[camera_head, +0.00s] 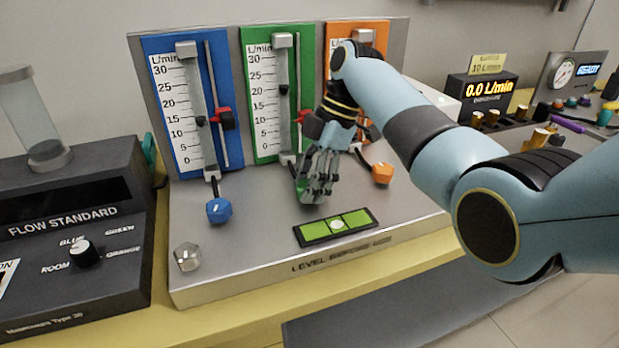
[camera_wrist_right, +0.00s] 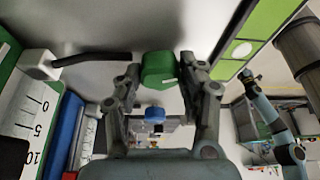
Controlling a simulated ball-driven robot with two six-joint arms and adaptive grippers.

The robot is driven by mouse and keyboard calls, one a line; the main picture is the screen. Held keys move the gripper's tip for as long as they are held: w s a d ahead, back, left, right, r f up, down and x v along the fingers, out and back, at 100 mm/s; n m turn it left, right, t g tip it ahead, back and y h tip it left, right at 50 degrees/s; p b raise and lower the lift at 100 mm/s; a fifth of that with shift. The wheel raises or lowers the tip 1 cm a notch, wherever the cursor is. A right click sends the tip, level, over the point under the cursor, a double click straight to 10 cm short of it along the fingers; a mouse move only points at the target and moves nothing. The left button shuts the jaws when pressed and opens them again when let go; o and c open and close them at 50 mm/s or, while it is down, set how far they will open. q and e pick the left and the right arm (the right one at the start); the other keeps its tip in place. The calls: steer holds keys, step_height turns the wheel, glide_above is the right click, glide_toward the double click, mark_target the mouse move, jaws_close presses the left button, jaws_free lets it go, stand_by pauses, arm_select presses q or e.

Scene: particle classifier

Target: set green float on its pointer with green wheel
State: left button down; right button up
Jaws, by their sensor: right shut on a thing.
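The green panel (camera_head: 259,57) stands between the blue and orange panels. Its black float (camera_head: 284,89) sits near the 20 mark in the clear tube. Its red pointer (camera_head: 301,117) is lower, near 10, partly hidden by my right arm. My right gripper (camera_head: 318,193) is at the foot of the green panel, shut on the green wheel (camera_wrist_right: 158,68). In the wrist view a finger lies on either side of the wheel, and a dark stem runs from it to the tube's base. In the head view the fingers mostly cover the wheel. My left gripper (camera_wrist_right: 246,76) shows small in the wrist view, its fingers unclear.
The blue wheel (camera_head: 219,211) is to the left and the orange wheel (camera_head: 383,173) to the right. A green level (camera_head: 336,226) lies just in front of my right gripper. A metal knob (camera_head: 187,257) is at the front left. The display (camera_head: 489,88) reads 0.0 L/min.

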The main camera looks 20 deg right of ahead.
steer(key=m+t+p, duration=0.1)
steer(key=m+p, duration=0.2)
steer(key=p, duration=0.1)
steer(key=m+t+p, duration=0.1)
steer(key=m+p, duration=0.2)
steer(key=p, duration=0.1)
steer(key=m+t+h+p, duration=0.1)
steer(key=m+p, duration=0.3)
steer(key=p, duration=0.1)
steer(key=shift+s+a+r+t, duration=0.1)
steer(key=shift+s+r+t, duration=0.1)
steer(key=shift+r+t, duration=0.1)
steer(key=shift+f+m+t+h+p, duration=0.1)
steer(key=shift+m+t+h+p, duration=0.2)
steer(key=shift+m+p, duration=0.55)
steer(key=m+p, duration=0.2)
steer(key=m, duration=0.1)
steer(key=shift+a+t+h, duration=0.1)
steer(key=shift+t+h, duration=0.2)
steer(key=shift+h, duration=0.1)
steer(key=shift+m+h+p, duration=0.35)
steer(key=shift+m+h, duration=0.05)
steer(key=shift+m, duration=0.45)
steer(key=shift+f+m+h+p, duration=0.15)
steer(key=shift+m+h+p, duration=0.2)
steer(key=shift+m, duration=0.85)
steer(key=shift+m+h, duration=0.55)
steer(key=shift+m, duration=0.55)
